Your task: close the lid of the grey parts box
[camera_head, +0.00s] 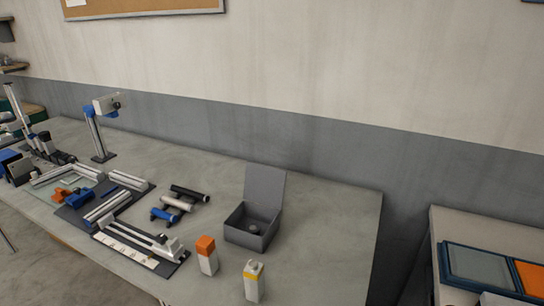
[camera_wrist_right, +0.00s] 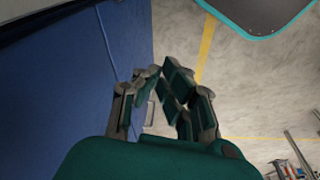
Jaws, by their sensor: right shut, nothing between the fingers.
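The grey parts box (camera_head: 240,236) stands on the right part of the table in the head view. Its lid (camera_head: 265,190) is up, roughly upright at the back edge. A small dark round part (camera_head: 253,228) shows inside the box. My right gripper (camera_wrist_right: 160,82) shows only in the right wrist view. Its fingers are shut with nothing between them, above the floor and away from the box. My left gripper is in neither view.
A white bottle with an orange top (camera_head: 207,256) and one with a yellow band (camera_head: 253,282) stand in front of the box. Dark and white rollers (camera_head: 188,192) lie left of it. The table (camera_head: 335,225) is clear to its right.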

